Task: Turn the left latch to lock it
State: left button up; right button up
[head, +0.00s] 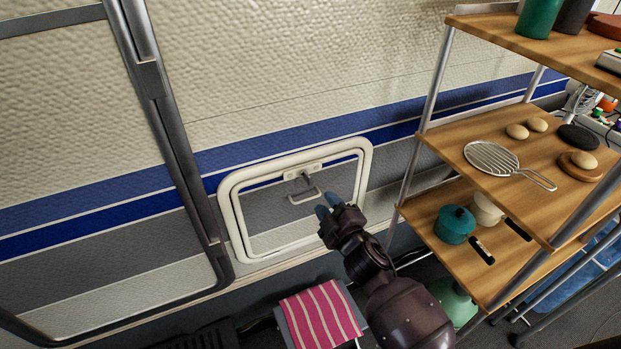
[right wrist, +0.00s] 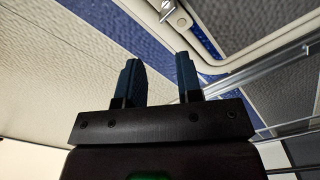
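A white-framed hatch (head: 228,222) is set low in the caravan wall. A small latch fitting (head: 303,174) is on its upper frame, with a grey loop handle (head: 305,197) below it. I see one such fitting and cannot tell whether it is the left latch or locked. My right gripper (head: 328,206) is in front of the hatch, below and right of the handle, apart from it. In the right wrist view its two blue fingers (right wrist: 160,72) are spread and empty. Part of the latch hardware (right wrist: 168,8) shows at that view's top edge. My left gripper is not in view.
A wooden shelf rack (head: 460,150) with pots and a strainer (head: 492,158) stands close on the right. A red striped towel (head: 320,316) is below the hatch. A dark door frame (head: 170,120) runs down the wall at left.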

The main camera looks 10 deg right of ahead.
aim_at(309, 178)
jog(key=w+m, duration=0.3)
jog(key=w+a+m+b, duration=0.1)
jog(key=w+m, duration=0.2)
jog(key=m, duration=0.1)
jog(key=w+a+m, duration=0.1)
jog(key=w+m, duration=0.2)
jog(key=m, duration=0.1)
jog(key=shift+w+f, duration=0.2)
jog(key=shift+w, duration=0.2)
jog(key=shift+w+b, duration=0.3)
jog(key=shift+w, duration=0.15)
jog(key=shift+c, duration=0.5)
jog(key=c, duration=0.4)
grip_shut()
